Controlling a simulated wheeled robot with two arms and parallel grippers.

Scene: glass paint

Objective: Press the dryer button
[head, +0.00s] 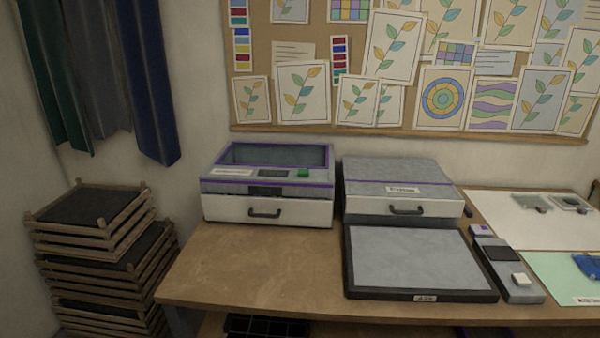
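In the head view, a white and grey box machine with purple trim, which looks like the dryer (268,210), stands on the wooden table against the wall. It has a window in its top, a dark handle on its front drawer and a small dark display. A green button (303,173) sits on the right of its top panel. The drawer looks shut. Neither of my grippers is in view, and nothing covers the button.
A second grey box (398,188) with a handle stands right of the dryer. A flat grey panel (405,260) lies before it. Table space (235,265) before the dryer is clear. Stacked wooden racks (95,240) stand at left. A white sheet (505,225) lies at right.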

